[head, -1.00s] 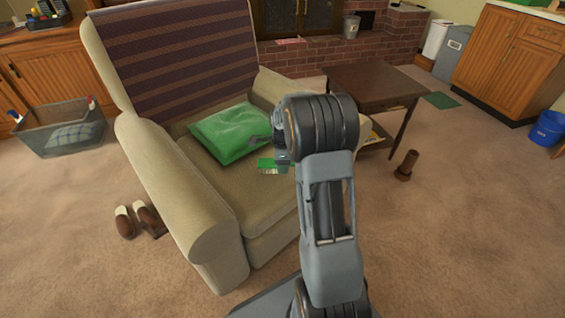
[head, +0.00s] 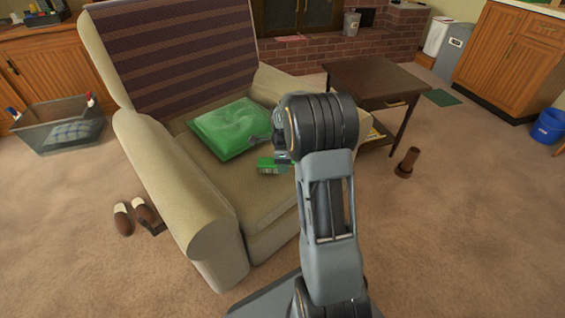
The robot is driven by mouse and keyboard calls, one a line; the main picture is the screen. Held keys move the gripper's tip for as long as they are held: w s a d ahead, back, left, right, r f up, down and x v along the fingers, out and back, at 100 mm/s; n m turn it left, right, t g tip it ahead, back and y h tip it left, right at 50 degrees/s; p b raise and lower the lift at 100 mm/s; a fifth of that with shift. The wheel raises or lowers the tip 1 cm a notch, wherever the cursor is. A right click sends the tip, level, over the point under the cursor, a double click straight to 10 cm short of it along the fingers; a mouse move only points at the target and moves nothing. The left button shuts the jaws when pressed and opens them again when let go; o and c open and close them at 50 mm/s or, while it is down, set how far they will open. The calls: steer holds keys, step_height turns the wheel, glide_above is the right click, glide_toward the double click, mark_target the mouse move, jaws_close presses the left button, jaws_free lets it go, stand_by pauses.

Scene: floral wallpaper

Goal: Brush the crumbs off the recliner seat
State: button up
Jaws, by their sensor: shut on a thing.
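The beige recliner (head: 168,182) stands left of centre, with a striped dark throw over its back. Its seat (head: 245,198) shows bare in front of a green cushion (head: 230,127) that lies toward the backrest. My gripper (head: 279,160) is over the right part of the seat, partly hidden by my own arm. It is shut on a green brush (head: 268,165), held low at the seat; I cannot tell whether its bristles touch. I cannot make out any crumbs at this size.
A dark wooden side table (head: 375,80) stands right of the recliner, close to my arm. A brown cylindrical object (head: 408,162) stands on the carpet.

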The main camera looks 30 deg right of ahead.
steer(key=shift+f+b, duration=0.45)
steer(key=shift+f, duration=0.5)
steer(key=shift+d, duration=0.1)
steer(key=shift+w+d+r+p, duration=0.15)
steer(key=shift+d+p, duration=0.2)
steer(key=shift+d, duration=0.25)
steer(key=shift+w+d+p, duration=0.1)
steer(key=shift+d+p, duration=0.2)
steer(key=shift+d, duration=0.25)
steer(key=shift+w+d+f+p, duration=0.1)
steer(key=shift+w+d+p, duration=0.25)
steer(key=shift+d, duration=0.9)
steer(key=shift+w+d+f+p, duration=0.15)
steer(key=shift+d+p, duration=0.25)
steer(key=shift+d, duration=0.85)
steer(key=shift+w+d+f+p, duration=0.1)
steer(key=shift+w+d+p, duration=0.25)
steer(key=shift+d, duration=0.9)
steer(key=shift+w+d+r+p, duration=0.15)
steer(key=shift+d+p, duration=0.15)
steer(key=shift+d, duration=0.5)
steer(key=shift+w+d+f+p, duration=0.15)
steer(key=shift+d+p, duration=0.15)
steer(key=shift+d, duration=0.5)
steer(key=shift+r, duration=0.25)
steer(key=shift+p, duration=0.35)
